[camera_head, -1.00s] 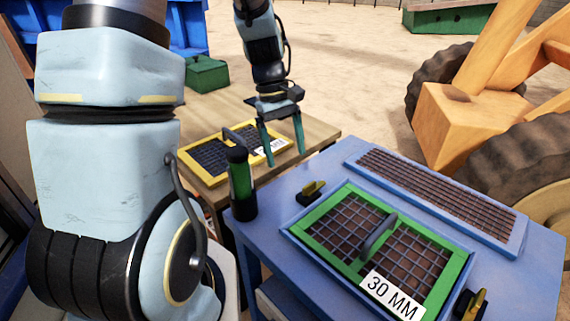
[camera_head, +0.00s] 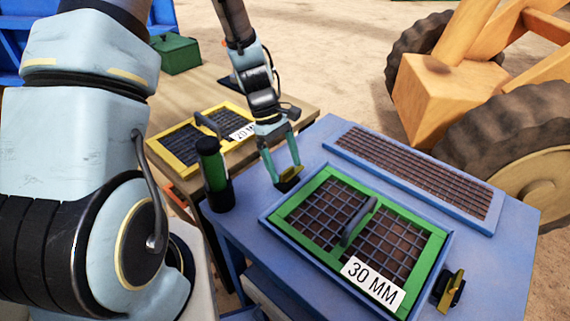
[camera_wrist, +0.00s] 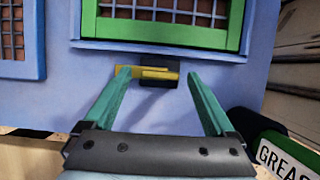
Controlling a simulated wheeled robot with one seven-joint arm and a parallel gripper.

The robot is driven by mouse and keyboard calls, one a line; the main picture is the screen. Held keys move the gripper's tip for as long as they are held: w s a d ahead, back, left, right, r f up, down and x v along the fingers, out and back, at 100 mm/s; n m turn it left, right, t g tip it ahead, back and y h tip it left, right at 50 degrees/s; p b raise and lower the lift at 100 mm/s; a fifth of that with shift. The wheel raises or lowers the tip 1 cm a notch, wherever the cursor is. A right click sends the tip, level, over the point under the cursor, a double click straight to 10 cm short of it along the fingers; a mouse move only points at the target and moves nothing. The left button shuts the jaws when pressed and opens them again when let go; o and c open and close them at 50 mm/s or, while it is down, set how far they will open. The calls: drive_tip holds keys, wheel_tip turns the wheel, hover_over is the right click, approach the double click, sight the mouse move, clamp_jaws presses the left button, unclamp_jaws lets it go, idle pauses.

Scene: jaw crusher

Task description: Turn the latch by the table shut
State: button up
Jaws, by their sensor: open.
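The latch by the wooden table has a yellow handle on a black base. It sits on the blue bench top (camera_head: 400,165) at the left side of the green-framed 30 MM screen (camera_head: 318,184). My gripper (camera_head: 284,172) points down at this latch (camera_head: 289,181) with its green fingers spread. In the wrist view, the yellow handle (camera_wrist: 156,73) lies crosswise between the open fingertips (camera_wrist: 159,74), roughly parallel to the screen frame's edge. The left fingertip is close to the handle's left end; I cannot tell whether it touches. The handle is outside the screen's tray edge.
A second yellow-handled latch (camera_head: 449,290) is at the bench's right front. A green grease cylinder (camera_head: 212,168) stands at the bench's left corner. The wooden table (camera_head: 187,93) carries a yellow-framed screen (camera_head: 176,155). A narrow mesh panel (camera_head: 415,173) lies at the bench's back.

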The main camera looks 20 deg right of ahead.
drive_tip(key=shift+s+d+f, duration=0.1)
drive_tip(key=shift+s+f, duration=0.1)
drive_tip(key=shift+f, duration=0.2)
drive_tip(key=c, duration=1.4)
